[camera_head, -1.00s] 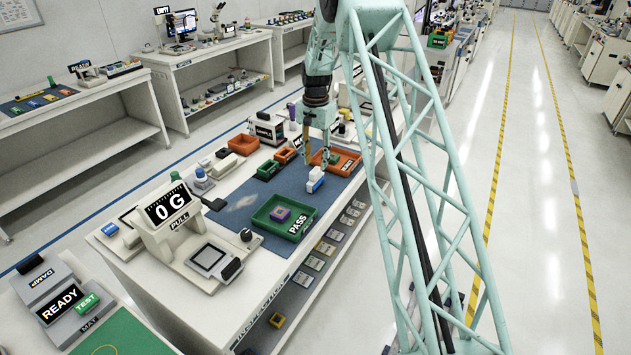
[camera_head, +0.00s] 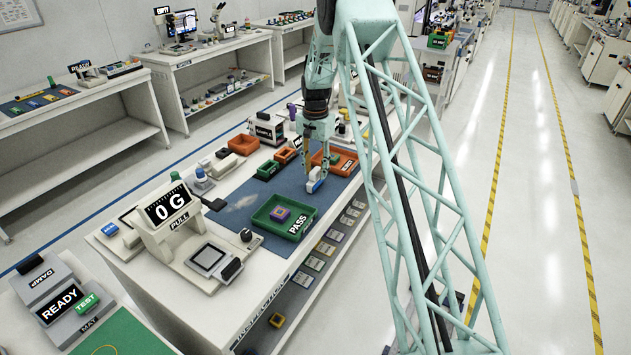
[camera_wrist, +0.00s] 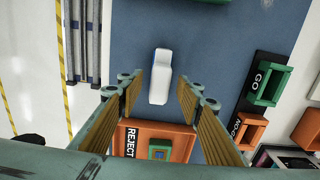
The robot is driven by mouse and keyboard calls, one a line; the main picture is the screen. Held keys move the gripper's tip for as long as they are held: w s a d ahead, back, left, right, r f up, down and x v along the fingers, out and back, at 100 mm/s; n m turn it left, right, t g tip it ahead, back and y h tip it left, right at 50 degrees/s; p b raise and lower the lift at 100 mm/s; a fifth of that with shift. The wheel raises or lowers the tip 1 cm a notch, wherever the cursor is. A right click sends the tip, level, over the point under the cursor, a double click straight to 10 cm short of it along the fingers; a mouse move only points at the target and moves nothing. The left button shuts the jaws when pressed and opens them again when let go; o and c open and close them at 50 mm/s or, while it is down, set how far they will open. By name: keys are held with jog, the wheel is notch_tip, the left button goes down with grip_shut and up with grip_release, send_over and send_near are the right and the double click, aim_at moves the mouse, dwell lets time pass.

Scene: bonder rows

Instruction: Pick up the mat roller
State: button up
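The mat roller (camera_head: 314,184) is a small white piece with a little blue on it, resting on the blue mat (camera_head: 238,206) at its right side. In the wrist view my gripper (camera_wrist: 160,94) is open, one finger on each side, with a gap between each finger and the roller. The fingers partly hide the roller in the head view.
The orange REJECT tray (camera_head: 345,163) stands close behind the roller, holding a small green part. The green PASS tray (camera_head: 272,225) with a purple-and-orange part is in front. Smaller GO (camera_head: 267,170) and NO-GO bins stand to the left. The mat around the roller is clear.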

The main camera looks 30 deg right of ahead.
jog(key=shift+f, duration=0.65)
jog(key=c, duration=1)
